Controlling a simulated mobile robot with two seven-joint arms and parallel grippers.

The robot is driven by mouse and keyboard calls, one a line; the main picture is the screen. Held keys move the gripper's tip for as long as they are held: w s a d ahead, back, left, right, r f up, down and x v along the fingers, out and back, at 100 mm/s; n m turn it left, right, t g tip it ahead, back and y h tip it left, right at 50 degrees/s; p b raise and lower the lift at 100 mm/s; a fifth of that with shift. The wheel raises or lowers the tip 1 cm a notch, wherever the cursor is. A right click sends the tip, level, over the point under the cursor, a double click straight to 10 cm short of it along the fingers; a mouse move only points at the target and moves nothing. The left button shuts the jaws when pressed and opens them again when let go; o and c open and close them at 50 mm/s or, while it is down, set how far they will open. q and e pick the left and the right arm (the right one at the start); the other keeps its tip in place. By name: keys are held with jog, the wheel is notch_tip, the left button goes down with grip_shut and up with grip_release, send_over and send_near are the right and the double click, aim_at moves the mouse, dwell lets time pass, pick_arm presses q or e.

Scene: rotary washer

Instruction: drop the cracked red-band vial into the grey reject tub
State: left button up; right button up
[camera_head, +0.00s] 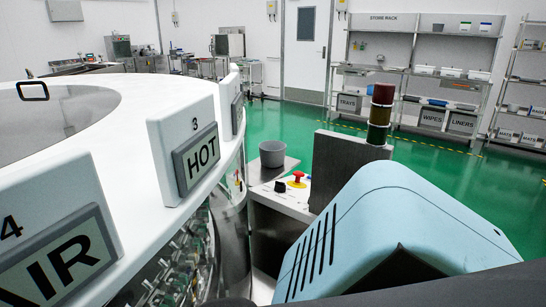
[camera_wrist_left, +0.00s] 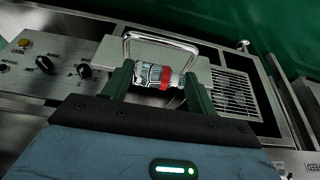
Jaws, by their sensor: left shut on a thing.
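In the left wrist view my left gripper (camera_wrist_left: 158,76) is shut on a small clear vial with a red band (camera_wrist_left: 166,78). The vial lies crosswise between the two dark green fingers. Dark lines show on its clear part, but I cannot tell for sure whether they are cracks. The grey reject tub (camera_head: 272,153) stands upright on a steel ledge in the middle of the head view. The tub does not show clearly in the wrist view. My left gripper and the vial cannot be made out in the head view. My right gripper is in neither view.
A red stop button (camera_head: 298,175) sits right of the tub. A signal tower (camera_head: 380,115) stands farther right. The white washer with its HOT sign (camera_head: 201,160) fills the left. The wrist view shows a knobbed panel (camera_wrist_left: 60,68), metal handle (camera_wrist_left: 162,38) and vent grille (camera_wrist_left: 232,94).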

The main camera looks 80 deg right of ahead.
pick_arm(q)
jog(key=shift+d+r, duration=0.1)
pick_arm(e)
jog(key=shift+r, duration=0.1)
